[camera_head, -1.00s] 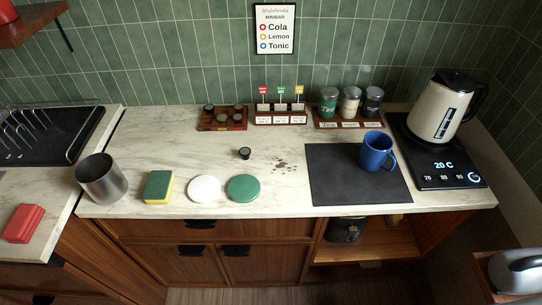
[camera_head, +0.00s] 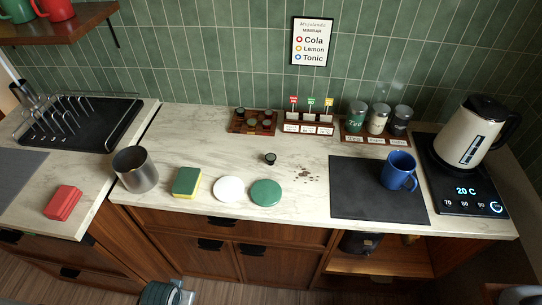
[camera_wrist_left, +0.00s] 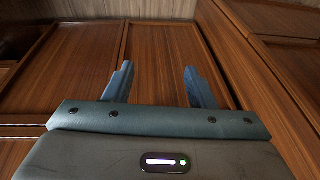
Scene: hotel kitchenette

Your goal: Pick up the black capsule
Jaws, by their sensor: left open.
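The black capsule (camera_head: 270,158) stands alone on the marble counter, left of some dark spilled grounds and behind the green disc. My left gripper (camera_wrist_left: 157,84) is open and empty in the left wrist view, facing the wooden cabinet fronts. In the head view a part of my left arm (camera_head: 165,293) shows at the bottom edge, below the counter and far from the capsule.
A steel cup (camera_head: 136,170), a sponge (camera_head: 186,181), a white disc (camera_head: 229,189) and a green disc (camera_head: 265,192) line the front edge. A wooden capsule rack (camera_head: 240,128) stands behind. A blue mug (camera_head: 398,170) sits on a dark mat (camera_head: 350,200) at right.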

